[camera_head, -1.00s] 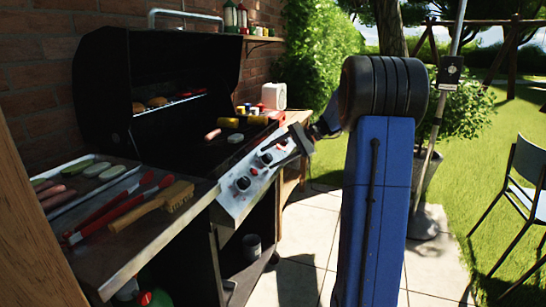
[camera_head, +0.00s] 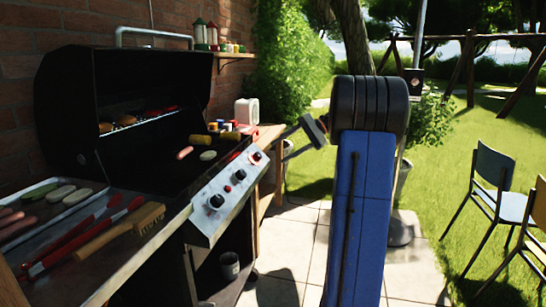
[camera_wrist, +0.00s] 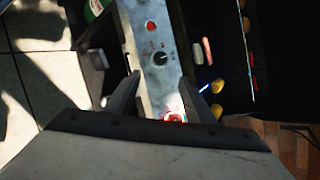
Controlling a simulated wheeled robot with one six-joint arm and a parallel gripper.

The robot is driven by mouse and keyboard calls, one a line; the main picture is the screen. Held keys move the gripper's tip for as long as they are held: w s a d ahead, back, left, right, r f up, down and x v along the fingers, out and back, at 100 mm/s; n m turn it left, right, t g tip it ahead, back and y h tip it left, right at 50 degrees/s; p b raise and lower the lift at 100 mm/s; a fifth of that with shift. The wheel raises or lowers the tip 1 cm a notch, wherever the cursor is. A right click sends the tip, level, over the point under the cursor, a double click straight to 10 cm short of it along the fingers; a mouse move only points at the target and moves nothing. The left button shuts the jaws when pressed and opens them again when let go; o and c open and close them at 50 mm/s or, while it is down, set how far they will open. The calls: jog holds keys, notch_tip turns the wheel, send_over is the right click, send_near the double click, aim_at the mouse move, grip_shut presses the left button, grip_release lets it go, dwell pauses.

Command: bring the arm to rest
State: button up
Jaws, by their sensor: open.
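My gripper (camera_head: 286,143) shows in the head view, small and partly hidden behind my blue arm link. It is just right of the grill's control panel (camera_head: 231,189). In the wrist view my gripper (camera_wrist: 158,98) has two dark fingers spread apart, with nothing between them. The grill's silver panel (camera_wrist: 151,73), with a knob and a red button, lies beyond the fingertips. I cannot tell the exact distance from the fingers to the panel.
The black grill (camera_head: 60,110) stands open, with food on its grate. A side shelf (camera_head: 128,262) holds a tray (camera_head: 84,184), red tongs (camera_head: 80,240) and a brush (camera_head: 122,230). A metal chair (camera_head: 500,195) stands on the grass. Paving (camera_head: 300,245) lies clear by the grill.

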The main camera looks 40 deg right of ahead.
jog(key=shift+s+d+r, duration=0.3)
jog(key=shift+d, duration=0.2)
jog(key=s+a+f+n+g+h, duration=0.2)
jog(key=s+a, duration=0.4)
jog(key=a, duration=0.6)
jog(key=s+a+f+n+g+h, duration=0.1)
jog(key=s+a+f+n+h, duration=0.3)
jog(key=a, duration=0.8)
jog(key=s+a+f+n+t+h, duration=0.1)
jog(key=s+a+f+n+h, duration=0.1)
jog(key=s, duration=0.9)
jog(key=s+a+f+n+h, duration=0.2)
jog(key=s+a+f+n, duration=0.3)
jog(key=s+f, duration=0.4)
jog(key=shift+s+a+t, duration=0.4)
jog(key=shift+s+a, duration=0.4)
jog(key=shift+s, duration=0.1)
